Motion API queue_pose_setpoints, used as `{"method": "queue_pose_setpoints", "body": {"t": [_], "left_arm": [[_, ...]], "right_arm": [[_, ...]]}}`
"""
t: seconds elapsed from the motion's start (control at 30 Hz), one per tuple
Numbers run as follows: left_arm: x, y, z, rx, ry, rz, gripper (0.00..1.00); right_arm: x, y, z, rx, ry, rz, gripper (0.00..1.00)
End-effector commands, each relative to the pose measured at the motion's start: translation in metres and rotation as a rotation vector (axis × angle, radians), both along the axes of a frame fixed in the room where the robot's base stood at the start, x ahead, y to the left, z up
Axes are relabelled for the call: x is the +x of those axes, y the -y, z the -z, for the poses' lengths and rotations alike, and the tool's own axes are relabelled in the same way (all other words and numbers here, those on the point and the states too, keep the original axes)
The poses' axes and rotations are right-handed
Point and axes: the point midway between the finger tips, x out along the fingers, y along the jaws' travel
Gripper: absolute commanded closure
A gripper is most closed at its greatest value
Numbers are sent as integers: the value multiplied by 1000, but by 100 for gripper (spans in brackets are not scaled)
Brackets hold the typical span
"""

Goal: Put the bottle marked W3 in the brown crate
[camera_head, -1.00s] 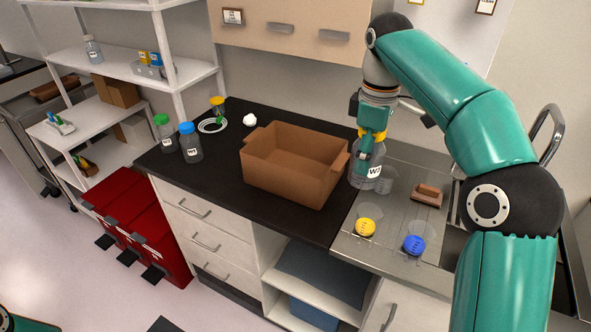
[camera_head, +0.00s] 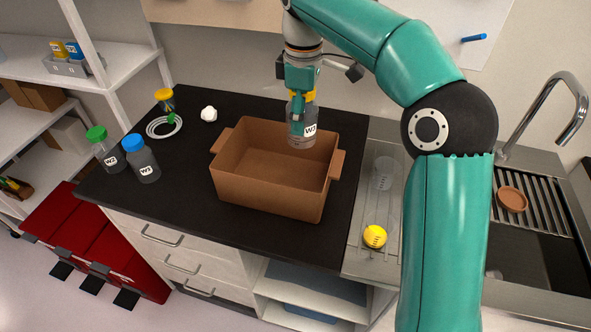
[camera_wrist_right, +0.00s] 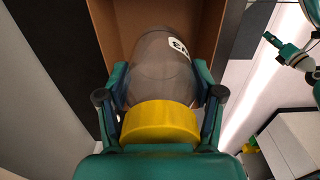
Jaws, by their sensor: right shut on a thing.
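The bottle marked W3 (camera_head: 301,130), clear grey with a yellow cap, is held upright by my right gripper (camera_head: 300,98). The gripper is shut on it, just below the cap. In the head view the bottle is above the back right part of the brown crate (camera_head: 262,190), which is open and looks empty. In the right wrist view the bottle (camera_wrist_right: 160,70) lies between the fingers, label partly turned away, with the crate (camera_wrist_right: 112,20) beyond its base. My left gripper is not identifiable in the head view.
A blue-capped bottle (camera_head: 143,165) and a green-capped bottle (camera_head: 108,155) stand left of the crate on the black counter (camera_head: 180,215). A yellow-topped item (camera_head: 166,100), a white lump (camera_head: 209,114) and a coiled white cable are behind. A clear beaker (camera_head: 383,172) and a yellow-lidded container (camera_head: 375,237) stand right.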

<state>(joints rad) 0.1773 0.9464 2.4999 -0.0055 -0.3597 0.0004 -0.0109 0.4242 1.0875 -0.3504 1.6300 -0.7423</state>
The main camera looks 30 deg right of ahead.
Motion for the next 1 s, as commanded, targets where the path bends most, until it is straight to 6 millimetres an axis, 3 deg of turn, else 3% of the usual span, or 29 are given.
{"method": "queue_pose_setpoints", "body": {"t": [0.03,0.2,0.4,1.0], "left_arm": [[0,0,5,0,0,0,60],[0,0,9,0,1,1,60],[1,0,10,0,1,1,60],[1,0,8,0,1,1,60]], "right_arm": [[-4,5,17,0,-4,9,96],[-8,10,61,0,-3,22,96],[-8,11,104,1,-1,25,96],[-8,12,163,0,0,26,96]]}}
